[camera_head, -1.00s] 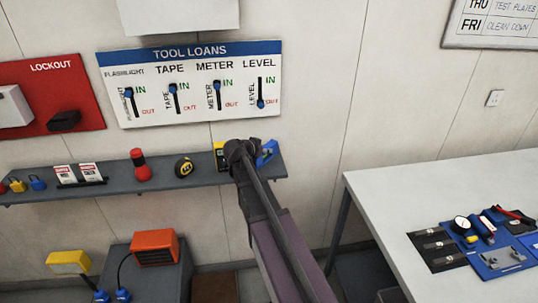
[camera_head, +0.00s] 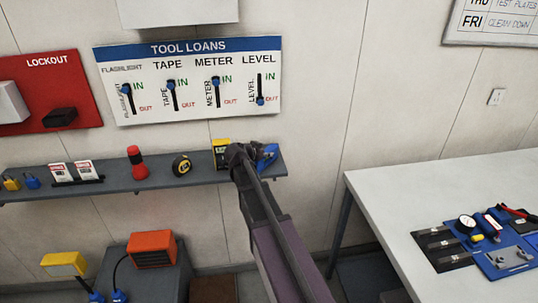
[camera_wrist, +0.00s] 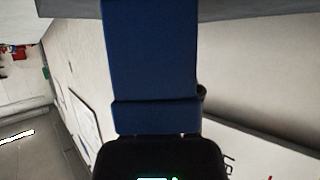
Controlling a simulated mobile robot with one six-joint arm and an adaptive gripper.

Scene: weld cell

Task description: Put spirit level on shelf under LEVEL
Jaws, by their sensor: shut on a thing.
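The blue spirit level (camera_head: 266,157) is in my gripper (camera_head: 250,157) at the right end of the grey wall shelf (camera_head: 204,174), below the LEVEL label (camera_head: 259,60). My arm hides part of the level and shelf edge. In the wrist view the level (camera_wrist: 150,60) is a broad blue bar running up from my dark gripper (camera_wrist: 158,150). I cannot tell whether it touches the shelf. The slider (camera_head: 260,100) under LEVEL is down at OUT.
On the shelf stand a yellow meter (camera_head: 220,153) just left of my gripper, a tape measure (camera_head: 181,165) and a red flashlight (camera_head: 137,163). A white table (camera_head: 420,190) with tools is at right. An orange heater-like box (camera_head: 152,249) is below the shelf.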

